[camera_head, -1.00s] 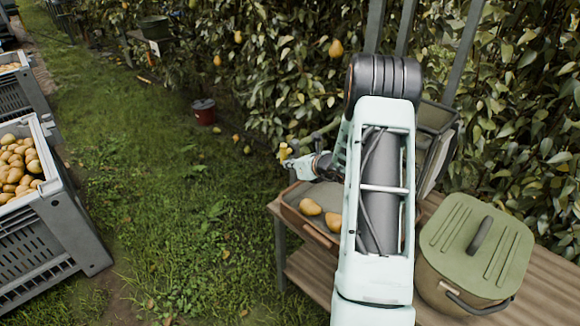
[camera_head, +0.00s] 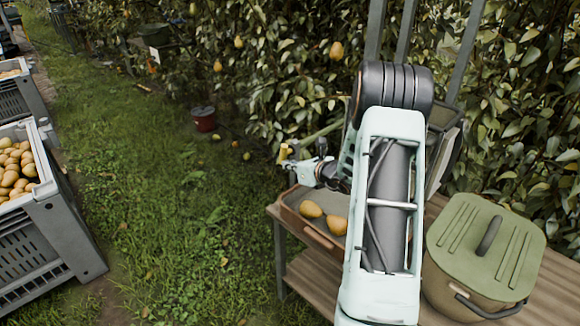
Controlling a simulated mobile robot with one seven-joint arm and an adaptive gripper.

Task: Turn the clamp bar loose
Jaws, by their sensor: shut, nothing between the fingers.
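My gripper (camera_head: 292,166) is small and far off, at the left end of my arm, above the left end of the wooden bench. Its fingers are shut and hold nothing. A small yellow piece (camera_head: 284,152) shows at the fingertips; I cannot tell whether they touch it. A greenish bar (camera_head: 320,134) slants up to the right just behind the gripper, in front of the leaves. I cannot tell for sure whether either of these is the clamp bar. My forearm hides much of the bench and what lies behind it.
A shallow tray (camera_head: 317,238) with pears stands on the bench (camera_head: 539,285) below my gripper. A lidded green pot (camera_head: 486,240) stands right of my arm. A grey crate (camera_head: 67,229) of pears is at left.

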